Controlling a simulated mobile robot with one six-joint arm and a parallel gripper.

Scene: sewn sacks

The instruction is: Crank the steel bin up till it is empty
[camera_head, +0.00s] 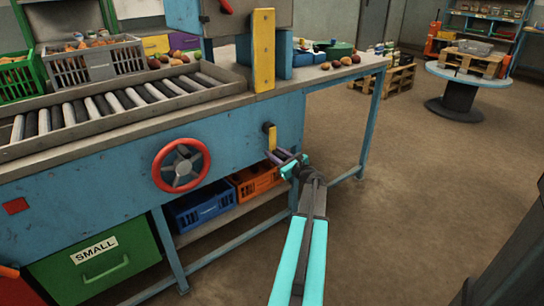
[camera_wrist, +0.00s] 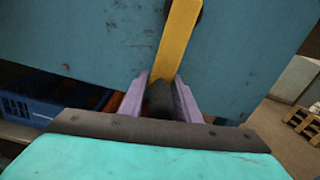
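The crank is a yellow arm (camera_head: 269,132) on the blue side panel of the bench, right of the red handwheel. In the wrist view the yellow crank arm (camera_wrist: 178,38) runs down to a dark handle (camera_wrist: 160,98). My gripper (camera_head: 286,158) is at the lower end of the crank. In the wrist view its purple fingers (camera_wrist: 160,92) sit on both sides of the dark handle and appear to touch it. A grey metal body (camera_head: 272,14) behind the yellow post, cut by the top edge, may be the steel bin; its inside is hidden.
The bench carries a roller track (camera_head: 110,105), crates of produce (camera_head: 95,62) and a yellow post (camera_head: 263,50). A red handwheel (camera_head: 181,165) sticks out of its side. Below are a green SMALL bin (camera_head: 95,262) and blue and orange crates. Floor (camera_head: 430,190) to the right is clear.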

